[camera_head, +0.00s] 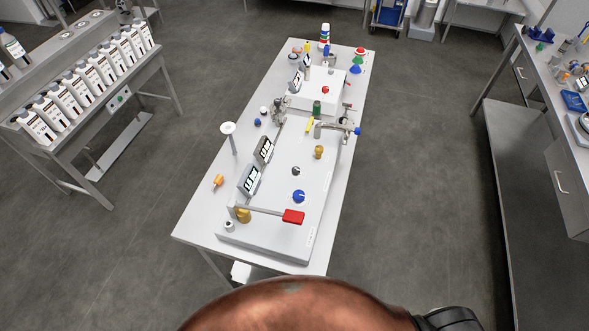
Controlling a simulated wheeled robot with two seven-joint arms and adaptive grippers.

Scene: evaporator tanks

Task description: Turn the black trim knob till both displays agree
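A small black knob (295,171) sits on the white panel (275,225) of the near unit on the long table; it looks like the trim knob. Two tilted grey displays stand along the panel's left side, a nearer display (250,181) and a farther display (264,150). Both show dark blocky characters on white, too small to read, so I cannot tell whether they agree. A larger blue knob (299,196) sits just nearer than the black knob. Neither gripper shows in the head view.
A red-handled lever (293,216) crosses the panel's near end. A brass knob (318,152) and metal pipe fittings (335,128) stand beyond the black knob. A white-topped post (228,128) stands left of the displays. Floor is clear on both sides of the table (195,225).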

